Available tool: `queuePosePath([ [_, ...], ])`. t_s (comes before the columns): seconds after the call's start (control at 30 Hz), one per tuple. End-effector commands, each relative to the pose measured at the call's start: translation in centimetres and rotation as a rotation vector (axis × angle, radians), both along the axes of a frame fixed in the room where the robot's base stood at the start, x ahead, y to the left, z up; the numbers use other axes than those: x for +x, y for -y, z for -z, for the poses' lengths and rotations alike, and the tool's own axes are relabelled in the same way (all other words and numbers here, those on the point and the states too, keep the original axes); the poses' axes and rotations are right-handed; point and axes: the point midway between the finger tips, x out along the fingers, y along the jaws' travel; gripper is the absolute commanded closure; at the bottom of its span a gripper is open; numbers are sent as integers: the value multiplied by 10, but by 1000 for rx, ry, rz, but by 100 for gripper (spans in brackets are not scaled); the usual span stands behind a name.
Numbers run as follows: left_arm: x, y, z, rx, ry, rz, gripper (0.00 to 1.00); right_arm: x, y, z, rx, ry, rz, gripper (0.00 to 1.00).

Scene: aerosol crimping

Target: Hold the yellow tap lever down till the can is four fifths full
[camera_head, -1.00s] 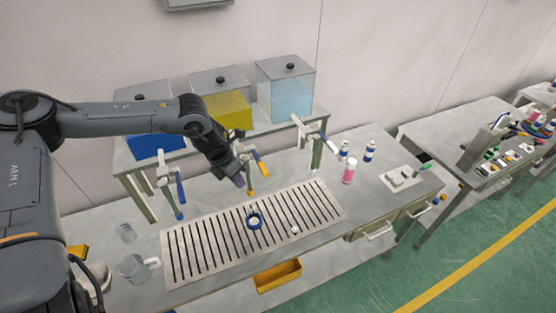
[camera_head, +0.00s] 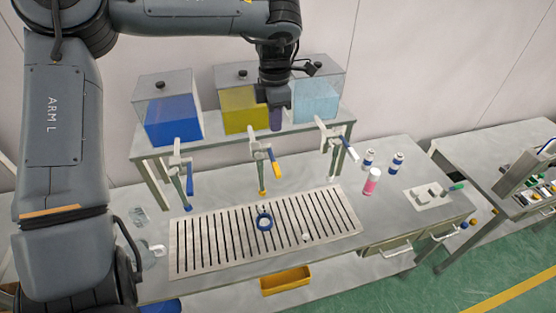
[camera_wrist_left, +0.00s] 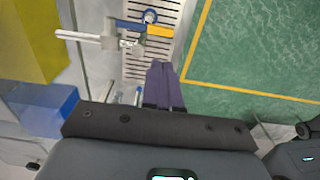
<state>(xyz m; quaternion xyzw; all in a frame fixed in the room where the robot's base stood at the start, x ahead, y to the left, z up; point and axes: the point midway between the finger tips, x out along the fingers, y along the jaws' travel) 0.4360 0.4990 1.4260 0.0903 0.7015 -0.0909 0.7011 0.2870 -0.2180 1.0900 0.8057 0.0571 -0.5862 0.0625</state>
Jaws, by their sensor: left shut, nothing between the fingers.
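The yellow tap lever (camera_head: 275,164) hangs at a slant on the middle tap, whose nozzle has a yellow tip (camera_head: 262,192). The lever also shows in the left wrist view (camera_wrist_left: 159,31). My left gripper (camera_head: 276,124) is above the lever, in front of the tanks. Its purple fingers are shut and empty in the left wrist view (camera_wrist_left: 163,85), apart from the lever. A blue ring (camera_head: 264,222) stands on the slotted grate (camera_head: 335,227) near the middle tap; I cannot tell whether a can is in it or how full one is. My right gripper is not in view.
Blue (camera_head: 172,120), yellow (camera_head: 238,108) and pale blue (camera_head: 318,98) tanks stand on the shelf behind. Taps with blue (camera_head: 189,181) and white levers flank the middle one. A pink bottle (camera_head: 371,182) stands to the right. A clear jug (camera_head: 148,252) is at left.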

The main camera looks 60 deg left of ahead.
Motion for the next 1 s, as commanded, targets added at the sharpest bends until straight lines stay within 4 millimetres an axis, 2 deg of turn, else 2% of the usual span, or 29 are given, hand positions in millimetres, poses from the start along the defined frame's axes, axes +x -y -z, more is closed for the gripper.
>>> queuePosePath([
  [0.23,0,0,2,-1,0,-1,100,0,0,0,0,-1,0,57],
  [0.37,0,-1,11,0,-2,0,100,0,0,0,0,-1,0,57],
  [0.57,-1,0,39,-3,-3,0,100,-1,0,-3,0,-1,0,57],
  [0.8,-1,0,84,-3,-4,-1,100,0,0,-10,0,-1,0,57],
  [1.0,-1,0,114,-1,-2,-1,100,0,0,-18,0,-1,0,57],
])
